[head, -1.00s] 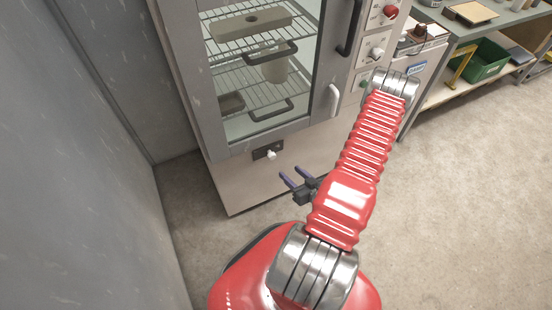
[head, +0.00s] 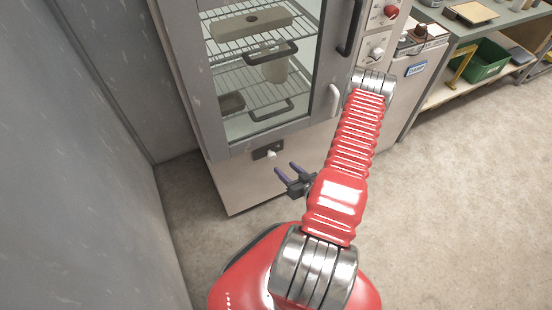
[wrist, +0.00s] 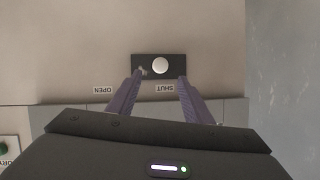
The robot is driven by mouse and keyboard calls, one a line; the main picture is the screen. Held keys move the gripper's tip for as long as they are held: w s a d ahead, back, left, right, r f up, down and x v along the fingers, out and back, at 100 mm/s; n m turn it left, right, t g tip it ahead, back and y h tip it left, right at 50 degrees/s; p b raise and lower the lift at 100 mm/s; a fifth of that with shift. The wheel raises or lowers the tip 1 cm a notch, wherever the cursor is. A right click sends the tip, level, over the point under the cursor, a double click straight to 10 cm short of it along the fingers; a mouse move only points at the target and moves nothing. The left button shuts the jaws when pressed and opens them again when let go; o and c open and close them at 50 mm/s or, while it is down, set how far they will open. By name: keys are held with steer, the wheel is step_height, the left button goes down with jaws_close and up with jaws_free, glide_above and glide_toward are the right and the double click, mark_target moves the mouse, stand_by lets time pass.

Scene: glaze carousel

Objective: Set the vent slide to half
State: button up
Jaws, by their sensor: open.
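The vent slide has a pale round knob (head: 271,154) on a dark plate (head: 258,154), low on the cabinet front under the glass door. In the wrist view the knob (wrist: 160,65) stands about midway along the plate (wrist: 179,61). An upside-down SHUT label (wrist: 165,88) is nearly in line with the knob; an OPEN label (wrist: 103,90) is farther left. My gripper (head: 285,168) is open and empty, just below and right of the knob in the head view. In the wrist view its fingers (wrist: 161,76) flank the knob's line; contact is not visible.
A control panel with a red knob (head: 391,12) is at the right. A grey wall (head: 80,150) stands at the left. The floor (head: 450,220) at right is clear.

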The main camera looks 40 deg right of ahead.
mark_target(273, 158)
steer(key=x, duration=0.9)
steer(key=shift+w+f, duration=0.1)
steer(key=shift+w, duration=0.2)
steer(key=shift+c, duration=0.7)
jaws_close()
